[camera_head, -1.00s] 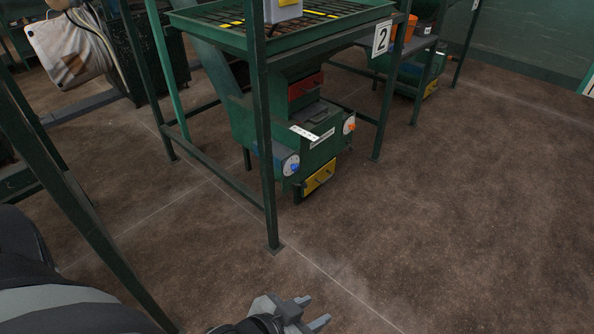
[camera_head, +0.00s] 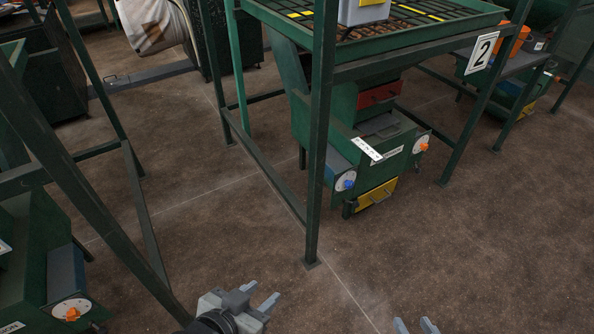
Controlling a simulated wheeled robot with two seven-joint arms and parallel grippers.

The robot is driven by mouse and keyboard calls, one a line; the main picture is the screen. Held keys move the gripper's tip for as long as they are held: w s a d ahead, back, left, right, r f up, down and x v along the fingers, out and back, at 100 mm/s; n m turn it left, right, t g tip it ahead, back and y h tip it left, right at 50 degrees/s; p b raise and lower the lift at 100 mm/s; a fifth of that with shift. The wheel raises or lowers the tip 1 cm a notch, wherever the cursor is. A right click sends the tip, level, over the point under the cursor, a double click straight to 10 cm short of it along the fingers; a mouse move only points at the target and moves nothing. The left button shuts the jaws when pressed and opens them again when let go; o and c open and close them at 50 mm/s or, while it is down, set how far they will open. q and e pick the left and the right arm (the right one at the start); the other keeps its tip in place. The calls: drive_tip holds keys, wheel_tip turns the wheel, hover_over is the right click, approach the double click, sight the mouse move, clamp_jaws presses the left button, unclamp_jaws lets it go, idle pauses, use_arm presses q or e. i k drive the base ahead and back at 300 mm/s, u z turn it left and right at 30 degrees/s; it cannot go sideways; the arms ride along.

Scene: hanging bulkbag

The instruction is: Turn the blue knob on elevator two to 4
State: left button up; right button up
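Elevator two (camera_head: 400,62) is a green frame bearing a "2" sign (camera_head: 482,51). Under it is a green machine box with a blue knob (camera_head: 349,184) on a white round dial, low on its front left. A front leg of the frame stands just left of the dial. My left gripper (camera_head: 263,292) is open and empty at the bottom of the view, below and left of the knob and well apart from it. My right gripper (camera_head: 413,323) shows only its fingertips at the bottom edge, spread apart with nothing visible between them.
An orange knob (camera_head: 421,146) on a dial sits at the box's right, above a yellow drawer (camera_head: 376,194). Another green machine with an orange knob (camera_head: 72,313) stands at lower left behind a slanted green post (camera_head: 70,170). The brown floor before elevator two is clear.

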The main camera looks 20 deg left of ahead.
sight(348, 184)
drive_tip(key=u, duration=0.4)
drive_tip(key=i, duration=1.35)
drive_tip(key=z, duration=0.15)
